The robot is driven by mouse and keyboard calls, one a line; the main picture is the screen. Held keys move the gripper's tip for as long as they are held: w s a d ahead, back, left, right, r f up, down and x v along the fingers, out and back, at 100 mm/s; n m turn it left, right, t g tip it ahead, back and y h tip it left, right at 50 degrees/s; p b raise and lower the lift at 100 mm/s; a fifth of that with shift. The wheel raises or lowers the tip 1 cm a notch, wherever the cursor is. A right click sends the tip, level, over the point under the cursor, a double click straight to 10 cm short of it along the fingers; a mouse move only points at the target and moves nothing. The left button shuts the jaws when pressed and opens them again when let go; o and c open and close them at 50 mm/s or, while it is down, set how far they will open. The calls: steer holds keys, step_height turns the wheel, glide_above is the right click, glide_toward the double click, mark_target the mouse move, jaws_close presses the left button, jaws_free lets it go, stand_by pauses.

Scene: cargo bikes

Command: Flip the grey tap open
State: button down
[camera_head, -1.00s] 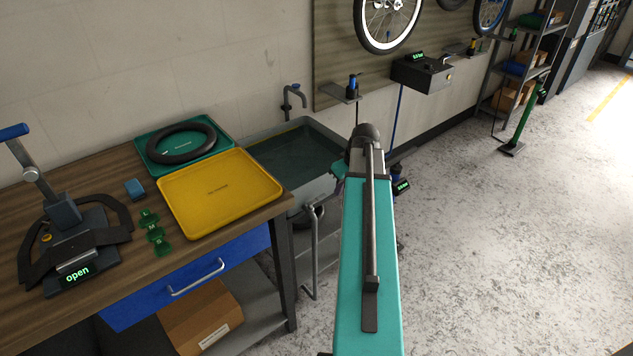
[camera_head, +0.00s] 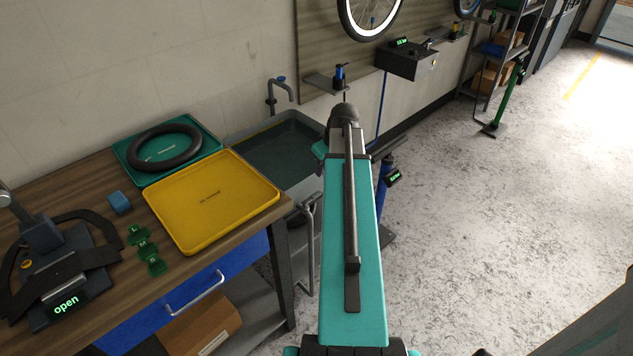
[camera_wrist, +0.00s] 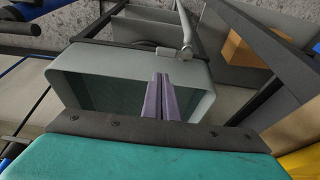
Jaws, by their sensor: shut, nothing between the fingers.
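The grey tap (camera_head: 282,93) with a small blue top stands at the wall behind the sink in the head view. Its spout bends over toward the basin. The grey sink (camera_head: 238,134) holds dark teal water, and its right part is hidden behind my arm. In the wrist view I see the grey sink rim (camera_wrist: 205,108) close up, with my gripper (camera_wrist: 162,78) in front of it. The two fingers are shut together and empty. My gripper is hidden by my arm in the head view. The tap cannot be made out in the wrist view.
A workbench (camera_head: 70,178) at the left carries a yellow tray (camera_head: 215,200) and a green tray (camera_head: 128,150) with a black ring. A bent grey pipe (camera_head: 307,235) stands before the sink and shows in the wrist view (camera_wrist: 186,35). A floor pump (camera_head: 383,185) stands right of my arm.

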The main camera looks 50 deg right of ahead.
mark_target(312, 198)
steer(key=shift+p+x, duration=0.65)
steer(key=shift+x, duration=4.25)
